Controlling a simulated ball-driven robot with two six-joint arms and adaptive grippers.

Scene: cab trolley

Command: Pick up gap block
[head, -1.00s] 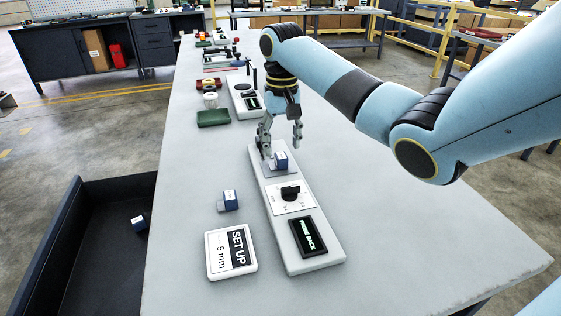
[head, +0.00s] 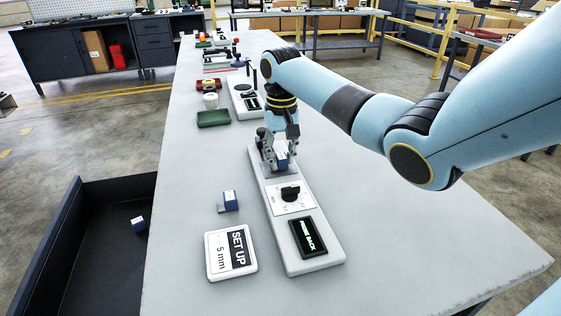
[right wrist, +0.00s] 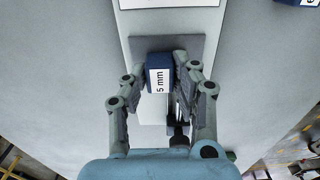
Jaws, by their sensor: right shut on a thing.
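A blue gap block (head: 283,161) with a white label sits on the grey pad near the far end of a long white fixture (head: 276,215). In the right wrist view the gap block (right wrist: 158,73) shows its label, "5 mm". My right gripper (head: 279,163) points down over the pad with its fingers on both sides of the block, shut on it. The fingers also show in the right wrist view (right wrist: 161,82). The block still appears to be at the pad; a gap beneath it cannot be made out. My left gripper is not in view.
A second blue block (head: 228,201) lies left of the fixture, and another (head: 138,223) in a dark tray (head: 96,262). A sign (head: 231,254) reads "SET UP 5 mm". The fixture carries a black knob (head: 290,193) and a display (head: 309,238). The table's right side is clear.

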